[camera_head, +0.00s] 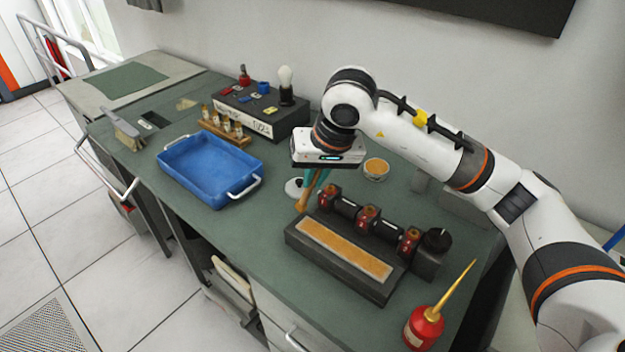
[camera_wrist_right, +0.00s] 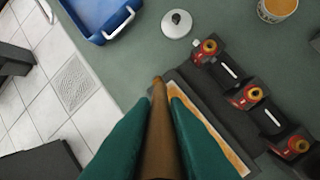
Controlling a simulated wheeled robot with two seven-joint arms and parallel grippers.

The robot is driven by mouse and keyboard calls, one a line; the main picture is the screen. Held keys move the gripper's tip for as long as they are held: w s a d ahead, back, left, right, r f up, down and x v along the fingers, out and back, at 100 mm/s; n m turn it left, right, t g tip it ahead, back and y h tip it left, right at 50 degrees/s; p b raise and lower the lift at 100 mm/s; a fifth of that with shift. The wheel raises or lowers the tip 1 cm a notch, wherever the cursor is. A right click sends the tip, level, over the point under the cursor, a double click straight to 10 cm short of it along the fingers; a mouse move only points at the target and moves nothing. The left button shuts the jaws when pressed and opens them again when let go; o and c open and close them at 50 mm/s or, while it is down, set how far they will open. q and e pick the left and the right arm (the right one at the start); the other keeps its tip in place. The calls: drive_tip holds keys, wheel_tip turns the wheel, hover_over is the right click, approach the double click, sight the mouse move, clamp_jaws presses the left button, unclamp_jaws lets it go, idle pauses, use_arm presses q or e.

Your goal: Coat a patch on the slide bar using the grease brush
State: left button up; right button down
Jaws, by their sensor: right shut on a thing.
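My right gripper (camera_head: 313,180) points down with its teal fingers shut on the grease brush (camera_head: 303,202), a brown stick-like handle. In the right wrist view the brush (camera_wrist_right: 158,135) runs between the two fingers, its far end near the slide bar's corner. The slide bar (camera_head: 345,250) is a dark block with an orange-tan strip along its top; it also shows in the right wrist view (camera_wrist_right: 215,130), partly hidden by a finger. The brush is at the bar's left end; I cannot tell if it touches. A pot of orange grease (camera_head: 376,168) stands behind. My left gripper is out of view.
Red-and-black rollers (camera_head: 367,216) line the bar's back side. A red oil can (camera_head: 424,326) with a long yellow spout stands at the front right. A white disc lid (camera_wrist_right: 177,23) lies near the brush. A blue tray (camera_head: 165,165), bottle rack (camera_head: 222,128) and tool box (camera_head: 262,125) are left.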

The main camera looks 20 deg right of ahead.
drive_tip(key=shift+w+p+v, duration=0.2)
drive_tip(key=shift+p+v, duration=0.1)
drive_tip(key=shift+v, duration=0.7)
drive_tip(key=shift+w+a+r+p, duration=0.1)
drive_tip(key=shift+r+p, duration=0.15)
drive_tip(key=shift+r, duration=0.3)
drive_tip(key=shift+w+a+r+p, duration=0.1)
drive_tip(key=shift+r+p, duration=0.15)
drive_tip(key=shift+r, duration=0.3)
drive_tip(key=shift+s+d+r, duration=0.1)
drive_tip(key=shift+r, duration=0.25)
